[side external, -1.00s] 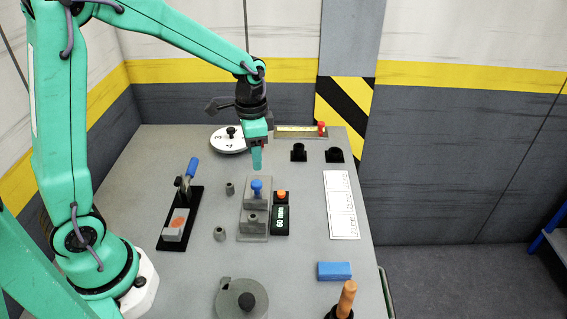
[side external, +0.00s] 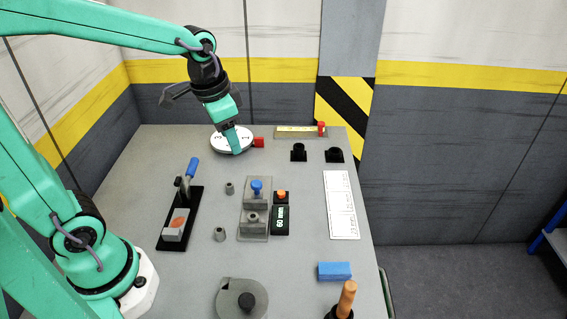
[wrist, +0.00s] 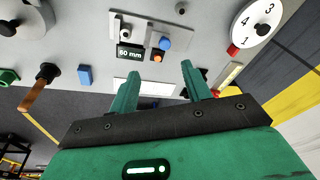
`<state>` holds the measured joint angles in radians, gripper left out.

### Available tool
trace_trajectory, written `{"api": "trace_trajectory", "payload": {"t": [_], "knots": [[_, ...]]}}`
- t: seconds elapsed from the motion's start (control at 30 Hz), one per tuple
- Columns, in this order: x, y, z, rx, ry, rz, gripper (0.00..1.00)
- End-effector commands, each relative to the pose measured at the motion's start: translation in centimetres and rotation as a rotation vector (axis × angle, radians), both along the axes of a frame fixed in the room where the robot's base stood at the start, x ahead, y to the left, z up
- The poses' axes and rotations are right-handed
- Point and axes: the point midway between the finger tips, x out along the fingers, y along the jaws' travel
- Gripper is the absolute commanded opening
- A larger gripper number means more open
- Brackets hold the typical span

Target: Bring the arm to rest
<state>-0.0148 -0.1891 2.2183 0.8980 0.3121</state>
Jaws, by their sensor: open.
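My gripper (side external: 237,151) is at the far left of the bench, in front of the white numbered dial (side external: 222,147), and hides part of it. Its fingers point down and tilt slightly. In the wrist view my gripper (wrist: 160,80) has its two green fingers apart, with nothing held between them. The dial (wrist: 256,22) shows at the upper right there, with a red block (wrist: 232,50) at its edge. Whether a finger touches the dial cannot be told from the side.
A clamp with a blue handle (side external: 192,167), a grey stepped block (side external: 254,227), a small display (side external: 281,220), a blue block (side external: 334,271) and a round grey part (side external: 230,303) stand on the grey bench (side external: 310,260). Black holders (side external: 298,153) sit at the back. The wall is close behind.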

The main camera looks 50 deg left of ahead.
Motion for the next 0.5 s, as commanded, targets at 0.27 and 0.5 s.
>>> {"api": "trace_trajectory", "payload": {"t": [0.27, 0.5], "knots": [[-4.0, -0.2, 2.6, -0.03, -0.11, 0.107, 0.48], [-7.3, -0.4, 3.7, -0.065, -0.199, 0.196, 0.48]]}}
